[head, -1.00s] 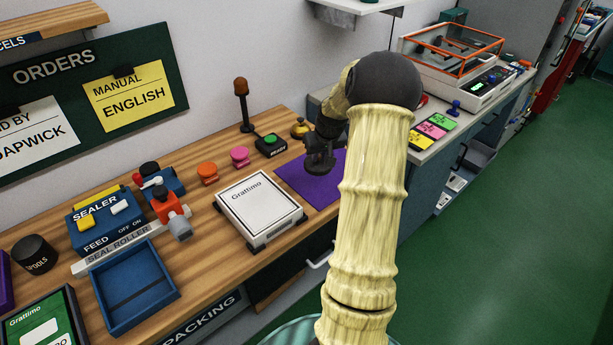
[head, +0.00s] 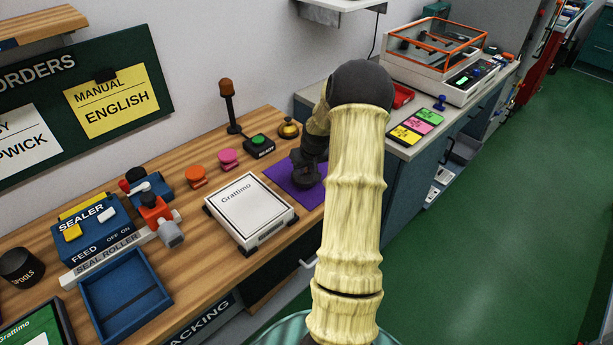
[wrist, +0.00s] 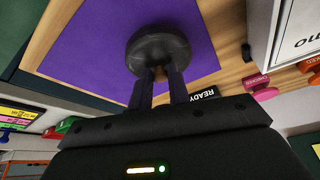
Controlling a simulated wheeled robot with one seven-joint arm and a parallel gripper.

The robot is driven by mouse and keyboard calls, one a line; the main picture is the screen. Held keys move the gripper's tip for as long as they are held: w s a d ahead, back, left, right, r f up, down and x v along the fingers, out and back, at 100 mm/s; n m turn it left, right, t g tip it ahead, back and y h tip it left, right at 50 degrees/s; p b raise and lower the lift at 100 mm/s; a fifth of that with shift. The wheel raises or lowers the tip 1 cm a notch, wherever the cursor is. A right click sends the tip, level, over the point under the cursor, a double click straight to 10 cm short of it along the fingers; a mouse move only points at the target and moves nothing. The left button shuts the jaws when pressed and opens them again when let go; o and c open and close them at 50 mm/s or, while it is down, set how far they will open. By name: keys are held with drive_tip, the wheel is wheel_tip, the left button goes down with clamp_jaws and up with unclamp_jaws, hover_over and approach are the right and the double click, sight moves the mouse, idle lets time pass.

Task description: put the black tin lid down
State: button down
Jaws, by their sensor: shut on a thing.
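The black tin lid (wrist: 158,51) is a dark round disc with a raised knob, in the wrist view. My gripper (wrist: 160,84) is shut on the knob, with the disc beyond the fingertips. The lid is over the purple mat (wrist: 85,50); I cannot tell whether it touches the mat. In the head view my gripper (head: 306,172) and the dark lid (head: 305,183) are over the purple mat (head: 280,172), beside the white Grattimo box. My arm hides part of the mat there.
The white Grattimo box (head: 250,208) stands just left of the mat. A blue tray (head: 125,295) lies farther left.

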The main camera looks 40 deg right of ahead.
sight(307, 175)
drive_tip(key=shift+f, duration=1.85)
drive_tip(key=shift+f, duration=0.1)
drive_tip(key=c, duration=1.3)
unclamp_jaws()
drive_tip(key=shift+r, duration=0.2)
drive_tip(key=shift+s+r, duration=0.15)
drive_tip(key=shift+r, duration=0.15)
drive_tip(key=v, duration=1.1)
drive_tip(key=shift+s+a+r, duration=0.1)
